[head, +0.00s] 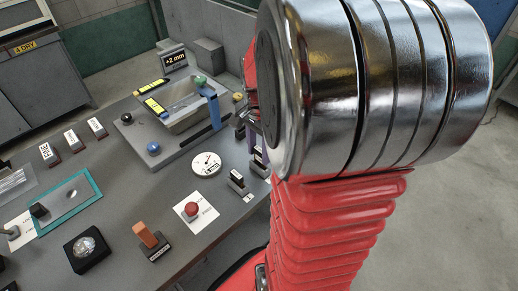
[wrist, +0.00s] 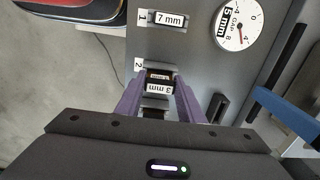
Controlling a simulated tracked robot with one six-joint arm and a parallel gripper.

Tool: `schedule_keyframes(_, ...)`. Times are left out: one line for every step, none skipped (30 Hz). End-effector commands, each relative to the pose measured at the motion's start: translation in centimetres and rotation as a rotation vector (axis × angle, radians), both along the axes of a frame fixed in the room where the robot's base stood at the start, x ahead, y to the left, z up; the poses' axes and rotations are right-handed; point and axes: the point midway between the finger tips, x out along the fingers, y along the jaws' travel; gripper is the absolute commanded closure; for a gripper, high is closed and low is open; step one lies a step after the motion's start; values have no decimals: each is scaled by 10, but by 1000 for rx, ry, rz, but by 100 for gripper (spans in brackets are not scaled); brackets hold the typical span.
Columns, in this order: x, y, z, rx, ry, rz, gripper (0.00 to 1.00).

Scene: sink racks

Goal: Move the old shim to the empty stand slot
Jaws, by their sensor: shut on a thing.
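A shim labelled 3 mm (wrist: 159,87) sits between the purple fingers of my gripper (wrist: 161,80), which is shut on it. It is at the stand position marked 2 (wrist: 138,65); I cannot tell whether it rests in the slot or is just above it. Another shim, labelled 7 mm (wrist: 171,19), stands at the position marked 1. In the head view, the 7 mm shim (head: 237,178) stands near the bench's right edge, and a little of the purple fingers (head: 240,129) shows beside my arm, which hides most of the gripper.
A round gap dial (head: 206,164) lies flat beside the stand; it also shows in the wrist view (wrist: 237,24). A fixture with a blue clamp (head: 211,106) stands behind it. A red button (head: 191,209) and an orange block (head: 146,235) are nearer the front.

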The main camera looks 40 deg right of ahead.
Motion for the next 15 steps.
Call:
schedule_keyframes(0,0,-1,0,1,0,88)
schedule_keyframes(0,0,-2,0,1,0,88)
schedule_keyframes(0,0,-2,1,1,0,88)
schedule_keyframes(0,0,-3,1,1,0,88)
schedule_keyframes(0,0,-3,1,1,0,88)
schedule_keyframes(0,0,-4,1,1,0,88)
schedule_keyframes(0,0,-4,1,1,0,88)
schedule_keyframes(0,0,-5,1,1,0,88)
schedule_keyframes(0,0,-6,1,1,0,88)
schedule_keyframes(0,0,-6,1,1,0,88)
schedule_keyframes(0,0,-7,0,1,0,88)
schedule_keyframes(0,0,-7,0,0,0,88)
schedule_keyframes(0,0,-8,0,0,0,88)
schedule_keyframes(0,0,-8,0,0,0,88)
schedule_keyframes(0,0,-9,0,0,0,88)
